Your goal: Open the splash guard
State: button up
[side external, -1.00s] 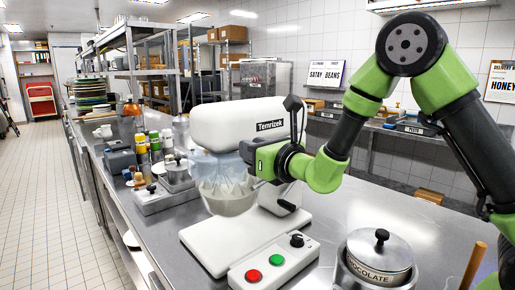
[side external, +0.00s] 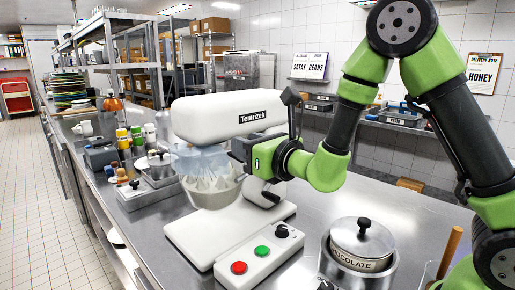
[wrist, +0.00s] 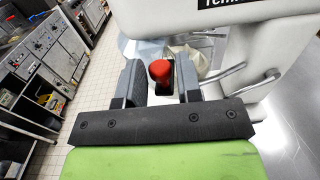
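The splash guard (side external: 197,160) is a clear bluish shield around the top of the mixer's bowl (side external: 212,191), under the white mixer head (side external: 215,118). It looks lowered over the bowl. Part of it shows in the wrist view (wrist: 143,50), beyond the fingers. My gripper (side external: 238,152) is at the guard's right side, against the mixer. In the wrist view my gripper (wrist: 161,80) has its fingers apart, one on each side of a red knob (wrist: 159,71). A pale gap shows beside the knob, so the grip does not look closed on it.
The mixer base (side external: 225,238) has a control box (side external: 259,256) with red and green buttons in front. A lidded chocolate pot (side external: 361,244) stands at the front right. Bottles (side external: 130,142) and containers stand left of the mixer. Bare steel counter lies between mixer and pot.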

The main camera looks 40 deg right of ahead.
jog(key=shift+s+a, duration=0.1)
jog(key=shift+s, duration=1.75)
jog(key=shift+c, duration=1.2)
jog(key=shift+w+a+r+y, duration=0.2)
jog(key=shift+r+y, duration=0.1)
grip_shut()
jog(key=w+r+n+t+y, duration=0.1)
jog(key=w+r+y, duration=0.1)
jog(key=y, duration=0.1)
jog(key=w+r+n+t+y, duration=0.1)
jog(key=w+r+n+y, duration=0.1)
jog(key=w+r+n+t+y, duration=0.1)
jog(key=r+y, duration=0.2)
jog(key=shift+w+a+y, duration=0.2)
jog(key=shift+w+y, duration=0.1)
jog(key=shift+w, duration=0.1)
jog(key=s+d+f+n+g+y, duration=0.3)
jog(key=d+n+g, duration=0.3)
jog(key=d+g, duration=0.25)
jog(key=s+d+f+n+g+y, duration=0.25)
jog(key=d+n+g+y, duration=0.2)
jog(key=d+g, duration=0.4)
jog(key=x, duration=1.3)
jog(key=shift+w+f+n+h, duration=0.2)
jog(key=shift+w+n+h, duration=0.15)
